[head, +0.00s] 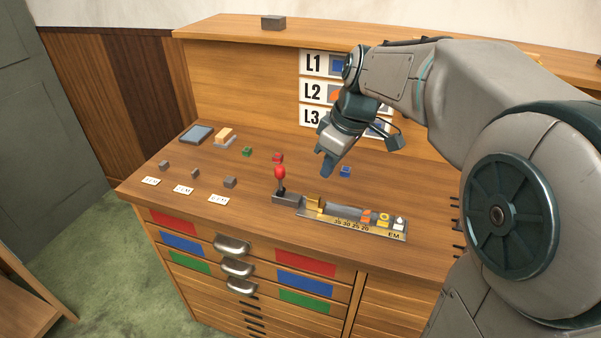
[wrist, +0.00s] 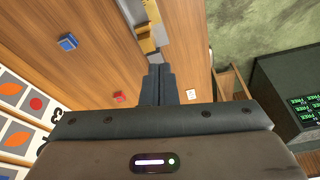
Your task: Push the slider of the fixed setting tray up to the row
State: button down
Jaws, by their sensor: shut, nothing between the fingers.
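The setting tray (head: 348,211) lies on the desk top, a long grey channel with a brass front strip marked with numbers and "EM". Its brass slider (head: 314,201) sits near the left end. The row of small orange, yellow and white pieces (head: 383,218) stands at the right end, with an empty stretch of channel between. My gripper (head: 327,172) is shut and empty, above the desk behind the tray. In the wrist view its fingers (wrist: 158,82) point toward the brass slider (wrist: 147,45), apparently apart from it. The height gap is hard to judge.
A red-knobbed lever (head: 280,177) rises at the tray's left end. A red block (head: 278,157), a blue block (head: 345,171) and a green block (head: 246,151) lie behind. Grey blocks and white labels (head: 218,199) are at left. The desk's front edge is close to the tray.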

aim_at(300, 198)
jog(key=w+a+f+n, duration=0.1)
jog(key=f, duration=0.2)
jog(key=w+a+f+n+b, duration=0.1)
jog(key=w+a+f, duration=0.1)
jog(key=f, duration=0.2)
jog(key=w+a+f+y, duration=0.1)
jog(key=w+f, duration=0.1)
jog(key=f, duration=0.2)
jog(key=shift+w+a+n, duration=0.25)
jog(key=shift+n, duration=0.15)
jog(key=shift+b, duration=0.3)
